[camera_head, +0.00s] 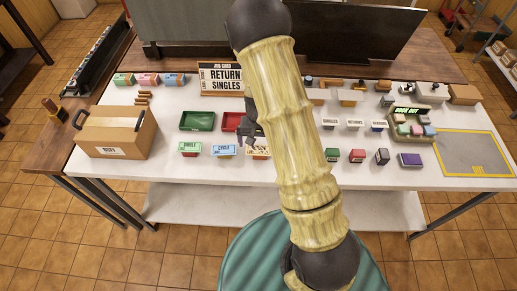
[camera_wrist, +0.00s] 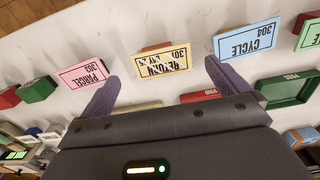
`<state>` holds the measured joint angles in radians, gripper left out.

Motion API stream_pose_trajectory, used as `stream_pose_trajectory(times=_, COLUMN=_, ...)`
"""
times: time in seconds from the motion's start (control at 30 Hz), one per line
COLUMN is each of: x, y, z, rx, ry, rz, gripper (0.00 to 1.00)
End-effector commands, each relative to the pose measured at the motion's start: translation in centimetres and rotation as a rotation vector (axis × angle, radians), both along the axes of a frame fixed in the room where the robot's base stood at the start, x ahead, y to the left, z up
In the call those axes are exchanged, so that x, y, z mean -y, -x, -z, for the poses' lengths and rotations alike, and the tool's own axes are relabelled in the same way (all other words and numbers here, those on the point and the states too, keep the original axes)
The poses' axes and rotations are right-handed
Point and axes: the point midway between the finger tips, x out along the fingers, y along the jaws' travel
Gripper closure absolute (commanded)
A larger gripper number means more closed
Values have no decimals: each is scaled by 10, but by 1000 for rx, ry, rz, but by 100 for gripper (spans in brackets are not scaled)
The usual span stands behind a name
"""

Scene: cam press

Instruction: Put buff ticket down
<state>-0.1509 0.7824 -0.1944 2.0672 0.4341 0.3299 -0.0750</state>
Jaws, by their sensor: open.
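The buff ticket, a cream card marked RETURN 301 (camera_wrist: 164,64), stands in the front row on the white table. In the wrist view it lies beyond and between my spread fingertips, apart from both. My gripper (camera_wrist: 162,78) is open and empty. In the head view my gripper (camera_head: 250,136) is low over the table just behind the buff ticket (camera_head: 257,152), which my arm partly hides. A blue CYCLE ticket (camera_head: 223,150) and a green SINGLE ticket (camera_head: 189,148) stand to its left. A pink PARCEL ticket (camera_wrist: 83,73) shows in the wrist view.
A green tray (camera_head: 197,121) and a red tray (camera_head: 231,121) lie behind the tickets. A job card (camera_head: 224,78) reading RETURN SINGLES stands at the back. A cardboard box (camera_head: 117,132) is at left, a yellow-marked grey pad (camera_head: 470,152) at right. Small stamps (camera_head: 332,155) stand right of my arm.

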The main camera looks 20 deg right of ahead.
Motion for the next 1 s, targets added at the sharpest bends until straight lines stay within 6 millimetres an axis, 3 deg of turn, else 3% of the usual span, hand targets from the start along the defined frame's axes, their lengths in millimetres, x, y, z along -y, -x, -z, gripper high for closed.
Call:
stream_pose_trajectory(times=0.33, x=-2, y=0, z=36, rx=-2, ry=-1, rz=1, gripper=0)
stream_pose_trajectory(times=1.0, x=-2, y=0, z=38, rx=0, ry=0, rz=0, gripper=0)
